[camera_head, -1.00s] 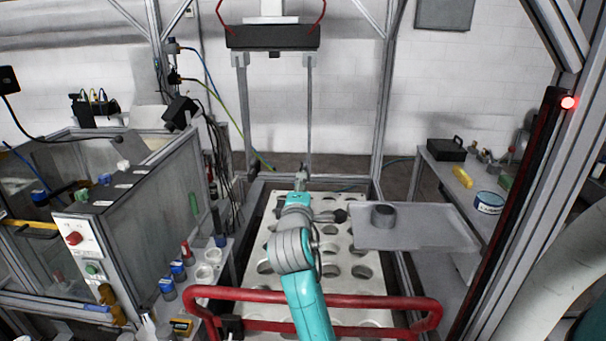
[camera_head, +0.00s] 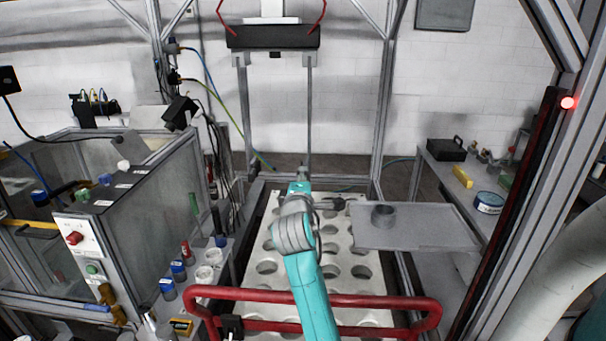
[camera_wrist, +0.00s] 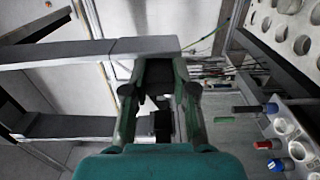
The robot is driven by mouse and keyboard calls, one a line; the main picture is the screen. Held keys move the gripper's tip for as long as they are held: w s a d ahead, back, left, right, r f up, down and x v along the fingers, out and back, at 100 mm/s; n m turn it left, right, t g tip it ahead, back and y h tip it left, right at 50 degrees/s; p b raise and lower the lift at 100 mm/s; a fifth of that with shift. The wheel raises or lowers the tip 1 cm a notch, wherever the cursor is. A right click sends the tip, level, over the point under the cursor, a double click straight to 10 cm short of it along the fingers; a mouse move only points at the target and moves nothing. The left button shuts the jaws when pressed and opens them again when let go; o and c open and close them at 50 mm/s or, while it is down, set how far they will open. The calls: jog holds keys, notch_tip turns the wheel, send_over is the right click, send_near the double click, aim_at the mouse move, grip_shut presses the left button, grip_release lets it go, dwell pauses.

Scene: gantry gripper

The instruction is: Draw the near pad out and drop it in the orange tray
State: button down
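My gripper (camera_wrist: 158,72) is at the upper middle of the wrist view. Its two dark green fingers stand apart with a gap between them. The tips are at the end of a grey bar (camera_wrist: 75,50) that comes in from the left, with a lighter block (camera_wrist: 145,45) at its end. I cannot tell if they touch it. A second grey bar (camera_wrist: 70,126) lies below. In the head view, two grey gantry fingers (camera_head: 309,100) hang from a black gantry body (camera_head: 272,37), and my gripper (camera_head: 303,165) is by the right one's lower end. I cannot see an orange tray.
A white plate with round holes (camera_head: 283,210) lies under my arm, behind a red rail (camera_head: 312,292). A grey tray (camera_head: 415,238) with a dark ring (camera_head: 383,216) is at right. A side table holds a yellow item (camera_head: 462,177). Cups and bottles stand at left.

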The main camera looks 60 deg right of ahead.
jog(key=shift+s, duration=0.1)
jog(key=v, duration=0.7)
dwell(1.6)
jog(key=shift+s+a, duration=0.1)
jog(key=shift+a, duration=0.05)
jog(key=v, duration=0.8)
dwell(0.7)
